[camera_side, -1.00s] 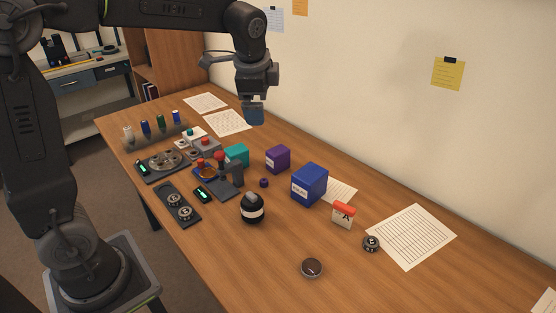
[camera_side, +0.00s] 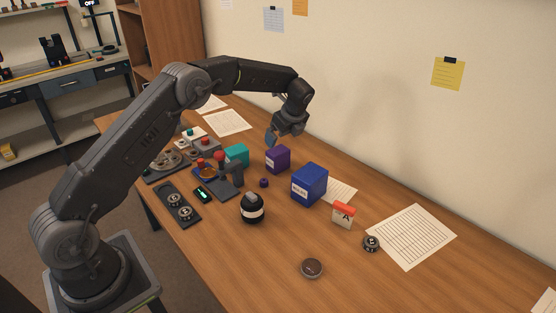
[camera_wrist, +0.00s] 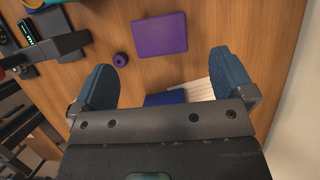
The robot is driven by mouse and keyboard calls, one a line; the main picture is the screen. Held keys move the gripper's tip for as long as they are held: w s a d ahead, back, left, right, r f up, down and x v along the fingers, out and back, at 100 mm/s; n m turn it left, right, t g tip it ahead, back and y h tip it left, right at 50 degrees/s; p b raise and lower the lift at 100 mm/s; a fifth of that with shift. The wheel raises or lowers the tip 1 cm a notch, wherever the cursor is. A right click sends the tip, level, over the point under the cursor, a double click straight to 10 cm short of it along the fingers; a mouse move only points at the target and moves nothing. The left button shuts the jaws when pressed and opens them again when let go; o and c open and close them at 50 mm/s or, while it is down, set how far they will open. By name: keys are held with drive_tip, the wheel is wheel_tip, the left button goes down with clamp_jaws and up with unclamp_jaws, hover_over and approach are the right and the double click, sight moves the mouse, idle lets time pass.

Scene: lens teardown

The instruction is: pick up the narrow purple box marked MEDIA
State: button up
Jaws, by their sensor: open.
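The narrow purple box (camera_side: 278,159) stands upright on the wooden table, between a teal box and a larger blue box. In the wrist view its purple top (camera_wrist: 160,34) shows beyond the fingertips, near the top of the picture. My gripper (camera_side: 272,138) is above the table, just above and behind the purple box in the side view. In the wrist view my gripper (camera_wrist: 165,75) has its two blue fingers wide apart, with nothing between them but table and part of the blue box. No lettering on the purple box is readable.
The blue box (camera_side: 309,184) and teal box (camera_side: 237,155) stand close by. A small purple knob (camera_side: 264,183) lies in front. A grey upright device (camera_side: 236,173) and a black round jar (camera_side: 252,208) are near.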

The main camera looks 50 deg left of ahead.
sight(278, 150)
drive_tip(key=x, duration=1)
drive_tip(key=shift+s+d, duration=0.15)
drive_tip(key=shift+d, duration=0.1)
drive_tip(key=shift+c, duration=0.4)
drive_tip(key=c, duration=0.9)
drive_tip(key=shift+c, duration=0.4)
drive_tip(key=shift+r, duration=0.15)
